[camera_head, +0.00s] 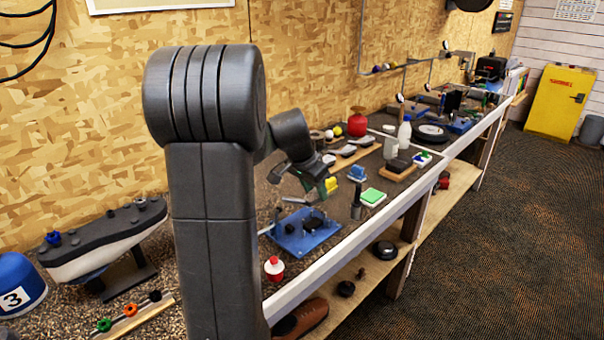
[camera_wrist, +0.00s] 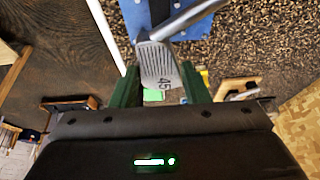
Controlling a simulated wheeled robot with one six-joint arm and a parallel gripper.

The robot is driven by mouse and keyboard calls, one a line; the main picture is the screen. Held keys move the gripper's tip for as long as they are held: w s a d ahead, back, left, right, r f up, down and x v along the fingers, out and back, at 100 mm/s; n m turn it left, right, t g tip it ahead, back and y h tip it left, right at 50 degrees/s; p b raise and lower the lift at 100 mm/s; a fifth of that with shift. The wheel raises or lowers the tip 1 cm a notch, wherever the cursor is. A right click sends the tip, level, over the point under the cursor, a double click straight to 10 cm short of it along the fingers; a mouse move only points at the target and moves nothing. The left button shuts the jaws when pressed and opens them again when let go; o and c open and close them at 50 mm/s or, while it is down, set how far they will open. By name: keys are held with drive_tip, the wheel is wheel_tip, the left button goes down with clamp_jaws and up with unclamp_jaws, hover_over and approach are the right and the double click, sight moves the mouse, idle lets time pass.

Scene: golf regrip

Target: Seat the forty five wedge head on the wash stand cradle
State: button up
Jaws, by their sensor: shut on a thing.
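The forty five wedge head (camera_wrist: 158,62) is a grey grooved iron head marked 45 in the wrist view, with a metal shaft (camera_wrist: 190,18) running up and right from it. My gripper (camera_wrist: 161,82) has green fingers, one on each side of the head, and is shut on it. Dark pieces (camera_head: 314,222) stand on the mat; I cannot tell which is the wash stand cradle.
A green-topped block (camera_head: 373,196), an upright black cylinder (camera_head: 357,192) and a blue item (camera_head: 357,173) stand right of my gripper. Bottles and a red can (camera_head: 358,122) stand further back.

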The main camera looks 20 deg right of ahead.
drive_tip(key=shift+w, duration=0.35)
drive_tip(key=shift+s+f+b, duration=0.15)
drive_tip(key=shift+f+b, duration=0.2)
drive_tip(key=shift+f, duration=0.05)
drive_tip(key=shift+f+b, duration=2.5)
drive_tip(key=shift+f, duration=0.95)
drive_tip(key=shift+a+r, duration=0.1)
drive_tip(key=shift+f+b, duration=0.5)
drive_tip(key=shift+b, duration=0.25)
drive_tip(key=o, duration=1.1)
drive_tip(key=shift+c, duration=0.2)
